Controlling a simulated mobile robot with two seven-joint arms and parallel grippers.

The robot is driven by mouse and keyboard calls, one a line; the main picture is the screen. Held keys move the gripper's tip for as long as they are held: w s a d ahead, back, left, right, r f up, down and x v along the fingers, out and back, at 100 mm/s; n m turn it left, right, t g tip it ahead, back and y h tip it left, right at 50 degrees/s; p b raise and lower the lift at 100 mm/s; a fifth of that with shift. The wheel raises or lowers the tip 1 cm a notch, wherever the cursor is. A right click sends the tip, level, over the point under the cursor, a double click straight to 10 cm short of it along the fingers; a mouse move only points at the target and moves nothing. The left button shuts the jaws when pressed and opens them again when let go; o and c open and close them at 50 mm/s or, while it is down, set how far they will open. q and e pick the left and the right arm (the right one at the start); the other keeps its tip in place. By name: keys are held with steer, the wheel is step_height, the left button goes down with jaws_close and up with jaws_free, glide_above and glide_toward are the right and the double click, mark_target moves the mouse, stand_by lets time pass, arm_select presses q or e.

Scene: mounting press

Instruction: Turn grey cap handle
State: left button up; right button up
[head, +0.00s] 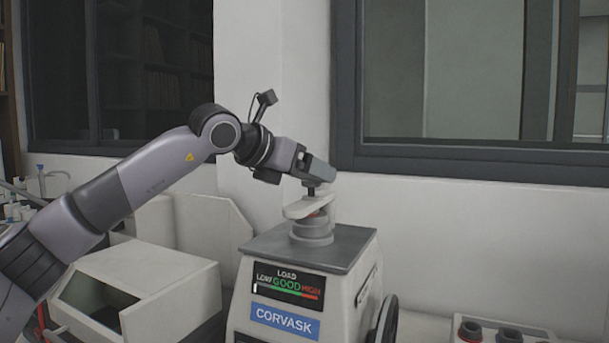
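The grey cap (312,234) sits on top of the mounting press (300,280), which has a blue CORVASK label. Its pale handle (305,208) lies across the cap, with a short dark knob (312,190) standing up from it. My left gripper (322,176) reaches in from the left, with its fingers right at the top of the knob. The near finger hides the knob's upper end, so I cannot tell whether the fingers are closed on it. My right gripper is out of view.
The press has a LOAD display (287,286) on its front and a dark handwheel (386,322) on its right side. A pale open-fronted machine (175,275) stands to the left. A tray with dark round pieces (500,331) is at lower right. Wall and window are behind.

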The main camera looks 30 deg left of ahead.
arm_select(q)
steer(key=n+y+b, duration=0.2)
steer(key=y+b, duration=0.1)
steer(key=b, duration=0.1)
steer(key=shift+d+f+n+t, duration=0.3)
steer(key=shift+d+n, duration=0.05)
steer(key=shift+n, duration=0.05)
steer(key=shift+r+n+y+b, duration=0.2)
steer(key=shift+n+y+b, duration=0.45)
steer(key=shift+y, duration=0.35)
steer(key=o, duration=0.9)
steer(key=shift+r, duration=0.1)
steer(key=b+v, duration=0.1)
steer(key=v, duration=0.5)
steer(key=shift+s, duration=0.25)
steer(key=shift+s+r+b, duration=0.15)
steer(key=shift+s+b, duration=0.1)
steer(key=shift+b, duration=0.05)
steer(key=shift+s, duration=0.1)
steer(key=shift+r, duration=0.15)
